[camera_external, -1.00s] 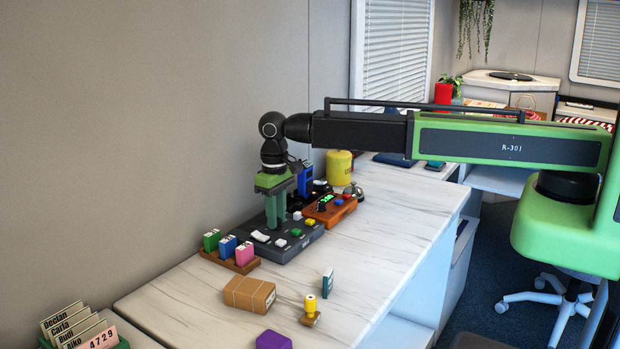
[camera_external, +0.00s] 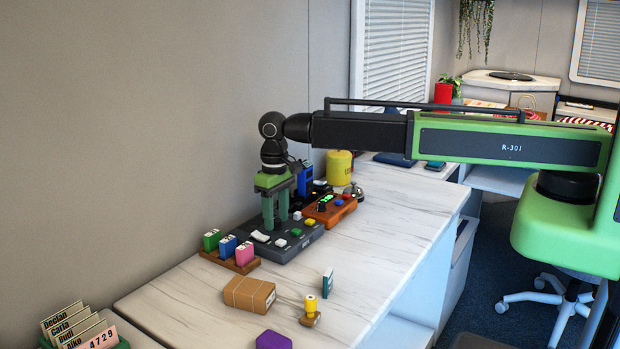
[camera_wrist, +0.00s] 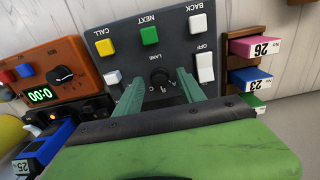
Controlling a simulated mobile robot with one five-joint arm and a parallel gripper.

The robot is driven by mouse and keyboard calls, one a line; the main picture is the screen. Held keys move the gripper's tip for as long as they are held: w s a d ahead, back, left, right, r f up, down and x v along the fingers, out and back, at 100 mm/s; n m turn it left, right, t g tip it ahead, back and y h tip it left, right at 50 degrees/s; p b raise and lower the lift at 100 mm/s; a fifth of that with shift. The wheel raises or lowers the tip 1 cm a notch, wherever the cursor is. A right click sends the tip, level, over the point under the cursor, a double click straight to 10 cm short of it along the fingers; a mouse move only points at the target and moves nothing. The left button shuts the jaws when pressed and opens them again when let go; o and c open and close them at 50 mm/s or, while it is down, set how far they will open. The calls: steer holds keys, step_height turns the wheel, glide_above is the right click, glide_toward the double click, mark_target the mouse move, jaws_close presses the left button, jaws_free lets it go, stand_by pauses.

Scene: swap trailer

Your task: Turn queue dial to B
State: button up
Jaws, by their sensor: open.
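The dark grey queue panel (camera_external: 290,243) lies on the white counter below my gripper. In the wrist view the panel (camera_wrist: 120,22) appears upside down, with a black dial (camera_wrist: 159,76) under the word LANE. Letters A and C show near the dial; the B mark and the exact pointer direction I cannot make out. My gripper (camera_external: 275,224) points down over the panel, open. In the wrist view its green fingers (camera_wrist: 162,90) stand on either side of the dial, with a gap around it; whether they touch it I cannot tell.
On the panel are a yellow button (camera_wrist: 105,47), a green button (camera_wrist: 149,36) and white switches. An orange timer box (camera_wrist: 55,75) stands beside it. A wooden rack (camera_external: 233,262) of coloured tags sits in front. A brown parcel (camera_external: 250,294) lies nearer on the counter.

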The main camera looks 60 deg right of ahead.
mark_target(276, 219)
step_height(276, 219, up, 18)
steer(key=p, duration=1.7)
steer(key=shift+f, duration=0.25)
steer(key=d+f+m, duration=0.1)
steer(key=d, duration=0.8)
steer(key=s+d+f+n+b, duration=0.1)
steer(key=s+d+b, duration=0.1)
steer(key=s+d, duration=1.1)
steer(key=d, duration=0.4)
steer(key=shift+s+d+f, duration=0.25)
steer(key=shift+s+f, duration=0.15)
